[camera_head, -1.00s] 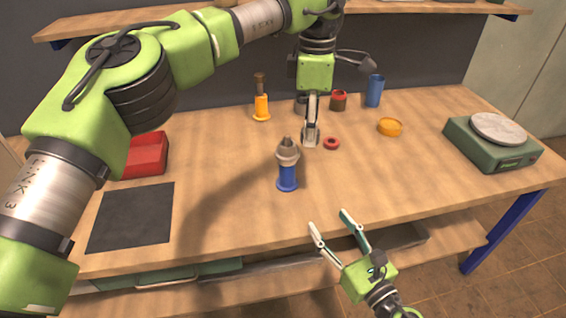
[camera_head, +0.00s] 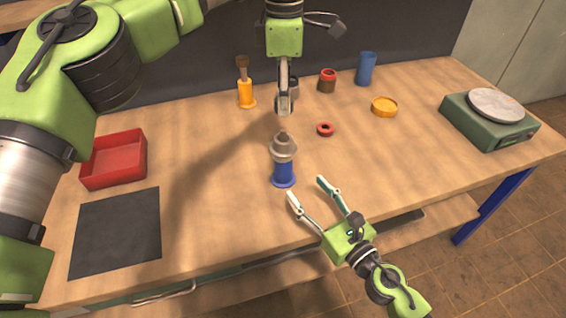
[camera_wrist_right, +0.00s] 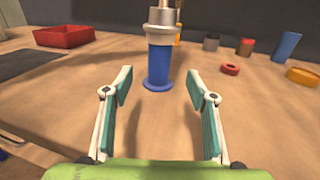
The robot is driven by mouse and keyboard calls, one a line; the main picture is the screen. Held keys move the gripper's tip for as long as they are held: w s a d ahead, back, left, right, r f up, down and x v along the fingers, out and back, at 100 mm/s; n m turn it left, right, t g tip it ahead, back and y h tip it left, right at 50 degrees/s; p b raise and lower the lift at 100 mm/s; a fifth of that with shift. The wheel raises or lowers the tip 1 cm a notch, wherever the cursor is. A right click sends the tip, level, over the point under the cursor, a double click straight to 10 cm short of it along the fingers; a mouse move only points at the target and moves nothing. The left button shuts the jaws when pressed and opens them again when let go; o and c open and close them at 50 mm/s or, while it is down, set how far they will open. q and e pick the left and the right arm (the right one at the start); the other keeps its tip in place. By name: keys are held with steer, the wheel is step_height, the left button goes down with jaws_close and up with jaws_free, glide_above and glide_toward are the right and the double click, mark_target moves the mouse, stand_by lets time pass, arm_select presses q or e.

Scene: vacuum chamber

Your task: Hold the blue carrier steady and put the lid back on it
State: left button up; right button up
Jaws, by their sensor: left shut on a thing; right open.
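The blue carrier (camera_head: 284,173) stands upright on the table, with a grey stepped top (camera_head: 283,150). In the right wrist view its blue body (camera_wrist_right: 159,62) stands just beyond my fingertips, and the top edge cuts off its upper end. My left gripper (camera_head: 284,110) points down, above and behind the carrier in the head view, apart from it. It is shut on a small pale grey piece, apparently the lid, hard to tell from the fingertips. My right gripper (camera_head: 306,188) is open and empty at the table's front edge, its fingers spread toward the carrier without touching it.
A red ring (camera_head: 325,129) and an orange dish (camera_head: 384,107) lie right of the carrier. An orange holder (camera_head: 246,94), a red-topped jar (camera_head: 327,81) and a blue cup (camera_head: 366,69) stand behind. A red tray (camera_head: 115,163) and green scale (camera_head: 490,125) flank the open tabletop.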

mark_target(288, 168)
arm_select(q)
steer(key=shift+w+a, duration=0.1)
arm_select(e)
steer(key=x, duration=1.2)
steer(key=shift+d, duration=0.1)
jaws_close()
arm_select(q)
steer(key=shift+f, duration=2.5)
